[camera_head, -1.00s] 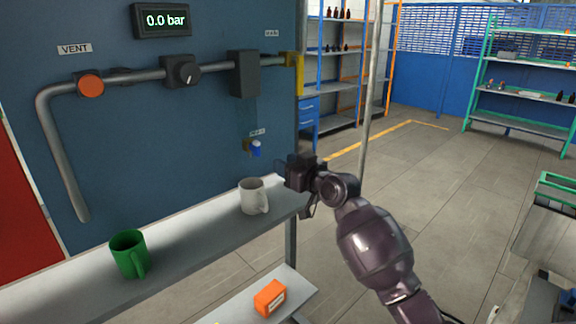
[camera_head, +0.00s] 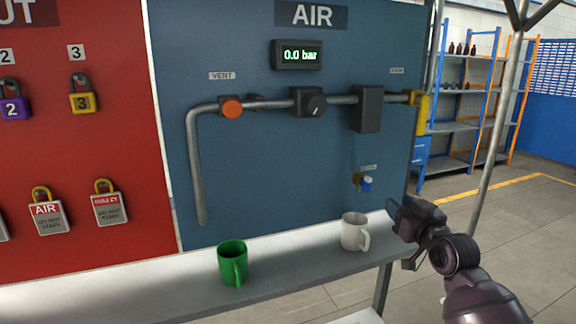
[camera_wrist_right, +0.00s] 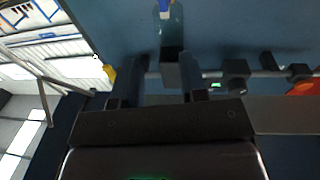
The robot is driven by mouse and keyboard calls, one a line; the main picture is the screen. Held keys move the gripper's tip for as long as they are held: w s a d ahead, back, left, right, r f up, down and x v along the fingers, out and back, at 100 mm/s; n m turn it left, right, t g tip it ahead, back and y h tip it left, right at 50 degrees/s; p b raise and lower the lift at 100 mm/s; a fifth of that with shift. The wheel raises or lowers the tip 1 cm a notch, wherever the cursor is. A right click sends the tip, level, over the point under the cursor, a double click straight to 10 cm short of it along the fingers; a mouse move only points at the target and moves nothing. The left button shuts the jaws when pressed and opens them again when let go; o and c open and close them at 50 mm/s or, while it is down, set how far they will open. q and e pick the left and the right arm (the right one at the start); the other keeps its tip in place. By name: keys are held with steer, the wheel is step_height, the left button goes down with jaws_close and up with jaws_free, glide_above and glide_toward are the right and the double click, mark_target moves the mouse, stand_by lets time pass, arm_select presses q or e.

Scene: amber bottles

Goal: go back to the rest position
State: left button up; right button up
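My right gripper (camera_head: 396,222) is beside the right end of the grey shelf (camera_head: 300,272), right of the white mug (camera_head: 353,233) and in front of the blue air panel (camera_head: 240,60). In the right wrist view its two fingers (camera_wrist_right: 160,85) stand apart with nothing held between them; the panel's pipe and dark box show in the gap. The right arm (camera_head: 480,290) reaches up from the lower right. A green mug (camera_head: 231,264) stands upright on the shelf, left of the white mug. My left gripper is out of view.
The panel carries a pipe (camera_head: 196,170), an orange knob (camera_head: 232,107), a dark box (camera_head: 366,108) and a blue-handled valve (camera_head: 367,183). A red lockout board (camera_head: 120,150) with padlocks is at left. Open floor (camera_head: 530,235) lies right, with storage racks (camera_head: 455,125) behind.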

steer(key=s+f+m+g+h, duration=0.2)
steer(key=s+f+g+h, duration=0.2)
steer(key=s+f, duration=3.2)
steer(key=g, duration=0.2)
steer(key=shift+d+f+g+h, duration=0.15)
steer(key=shift+d+g+h, duration=0.25)
steer(key=shift+s, duration=0.1)
